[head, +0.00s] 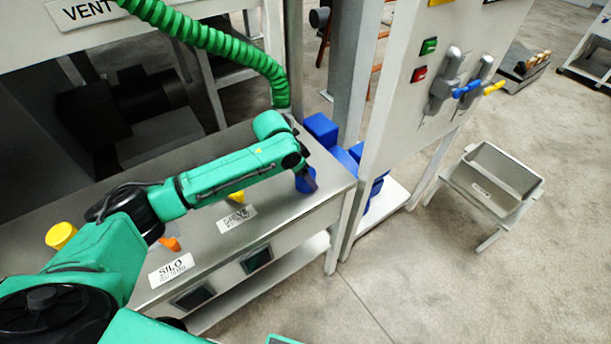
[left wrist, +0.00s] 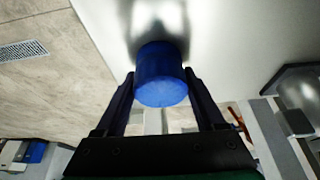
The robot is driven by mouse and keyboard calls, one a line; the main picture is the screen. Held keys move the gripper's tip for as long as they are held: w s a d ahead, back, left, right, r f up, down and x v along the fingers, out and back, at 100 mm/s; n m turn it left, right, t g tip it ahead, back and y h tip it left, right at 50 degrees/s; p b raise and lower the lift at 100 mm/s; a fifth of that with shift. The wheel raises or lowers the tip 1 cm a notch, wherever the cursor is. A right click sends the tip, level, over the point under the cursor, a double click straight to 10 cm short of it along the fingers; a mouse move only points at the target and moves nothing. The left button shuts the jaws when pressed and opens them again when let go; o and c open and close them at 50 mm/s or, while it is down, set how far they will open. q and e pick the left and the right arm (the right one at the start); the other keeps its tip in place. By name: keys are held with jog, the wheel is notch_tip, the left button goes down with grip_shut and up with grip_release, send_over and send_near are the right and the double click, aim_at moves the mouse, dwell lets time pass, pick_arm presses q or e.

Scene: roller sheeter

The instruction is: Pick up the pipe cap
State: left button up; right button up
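A blue cylindrical cap (left wrist: 162,78), which I take to be the pipe cap, sits between the two dark fingers of my left gripper (left wrist: 160,80) in the left wrist view. The fingers lie close along both its sides; I cannot tell whether they press on it. In the head view the blue cap (head: 304,183) is at the right end of the grey metal bench (head: 290,208), at the tip of my left arm and partly covered by the gripper. My right gripper is not in view.
A yellow cylinder (head: 61,235), an orange piece (head: 170,243) and a small yellow piece (head: 237,196) are on the bench near my left arm. A green hose (head: 215,40) hangs above. A white panel (head: 400,100) stands right of the bench, with a grey bin (head: 500,178) beyond.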

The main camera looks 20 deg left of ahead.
pick_arm(q)
jog(key=shift+c, duration=0.7)
notch_tip(320, 180, up, 20)
jog(key=shift+b, duration=0.35)
